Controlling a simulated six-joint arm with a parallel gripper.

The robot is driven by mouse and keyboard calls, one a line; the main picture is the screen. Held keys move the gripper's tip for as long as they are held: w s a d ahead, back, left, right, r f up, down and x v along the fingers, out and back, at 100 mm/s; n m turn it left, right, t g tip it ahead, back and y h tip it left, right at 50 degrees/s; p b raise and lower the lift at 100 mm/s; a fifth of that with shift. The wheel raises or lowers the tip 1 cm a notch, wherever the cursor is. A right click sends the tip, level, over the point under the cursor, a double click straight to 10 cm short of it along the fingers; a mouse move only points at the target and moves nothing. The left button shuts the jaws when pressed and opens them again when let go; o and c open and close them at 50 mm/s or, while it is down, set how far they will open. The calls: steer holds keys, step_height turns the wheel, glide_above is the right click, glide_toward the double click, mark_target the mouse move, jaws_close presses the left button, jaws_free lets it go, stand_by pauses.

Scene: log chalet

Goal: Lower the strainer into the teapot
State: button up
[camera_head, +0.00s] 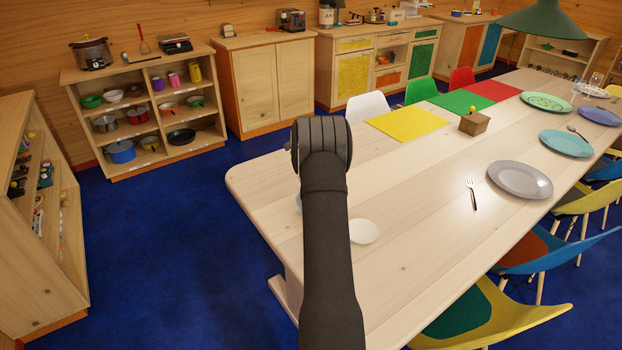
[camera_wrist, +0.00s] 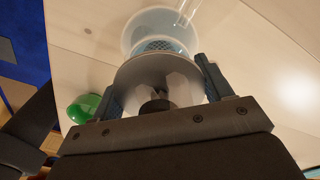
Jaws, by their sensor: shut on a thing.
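In the wrist view my gripper (camera_wrist: 157,76) is shut on the strainer (camera_wrist: 150,72), which shows as a pale, shiny round piece with a bluish mesh part beyond it. A dark round part shows at its near side. The teapot (camera_wrist: 133,32), clear and pale with a round rim, lies just beyond the strainer, and the two overlap in this view. I cannot tell whether the mesh is inside the teapot or above it.
A small white dish (camera_head: 363,231) lies on the wooden table (camera_head: 400,190) right of my arm. A green round thing (camera_wrist: 80,107) shows left of my gripper. A grey plate (camera_head: 520,179) and fork (camera_head: 472,194) lie farther right. The table's left end is bare.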

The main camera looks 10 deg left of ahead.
steer(key=shift+s+f, duration=0.1)
steer(key=shift+f, duration=0.45)
steer(key=shift+s+f, duration=0.1)
steer(key=shift+f, duration=0.55)
steer(key=shift+c, duration=1.1)
steer(key=shift+f, duration=0.2)
steer(key=shift+c, duration=1.2)
steer(key=shift+o, duration=0.7)
steer(key=shift+d+f, duration=0.1)
steer(key=shift+f, duration=0.35)
steer(key=o, duration=1.5)
steer(key=shift+f, duration=0.2)
steer(key=shift+c, duration=0.2)
steer(key=shift+r, duration=0.15)
steer(key=shift+w+r, duration=0.2)
steer(key=shift+r, duration=4.5)
